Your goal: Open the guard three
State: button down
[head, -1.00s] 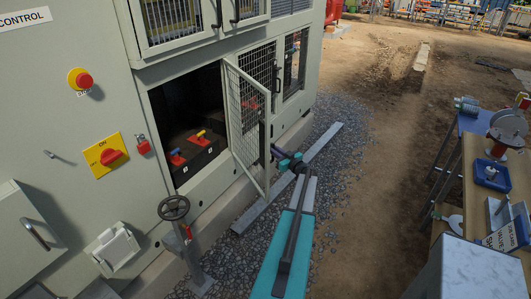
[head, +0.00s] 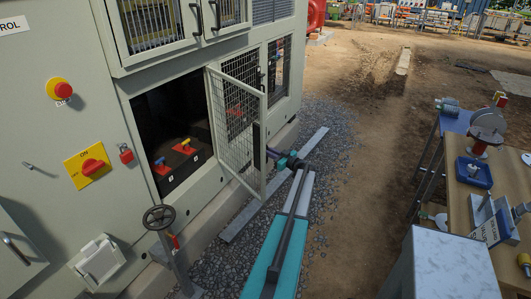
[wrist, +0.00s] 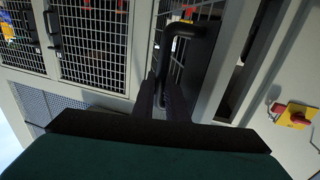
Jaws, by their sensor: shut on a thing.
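A mesh guard (head: 234,138) in a pale frame stands swung out from the chiller cabinet in the head view, beside a dark open bay. My gripper (head: 263,150) is at its free edge, on the outer side, largely hidden by my arm and the guard frame. In the wrist view a black bar handle (wrist: 186,32) rises between my fingers (wrist: 168,92), which are shut on it. Mesh and the pale frame show right behind the handle. The guard's number is not readable.
A handwheel (head: 159,217) stands in front of the cabinet. A workbench (head: 468,208) is at right. Gravel and bare ground lie between.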

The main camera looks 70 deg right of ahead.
jog(key=shift+s, duration=0.1)
jog(key=c, duration=2)
grip_release()
jog(key=shift+c, duration=0.2)
jog(key=b+v, duration=0.4)
jog(key=v, duration=0.9)
jog(key=shift+s+b, duration=0.35)
jog(key=shift+a, duration=0.1)
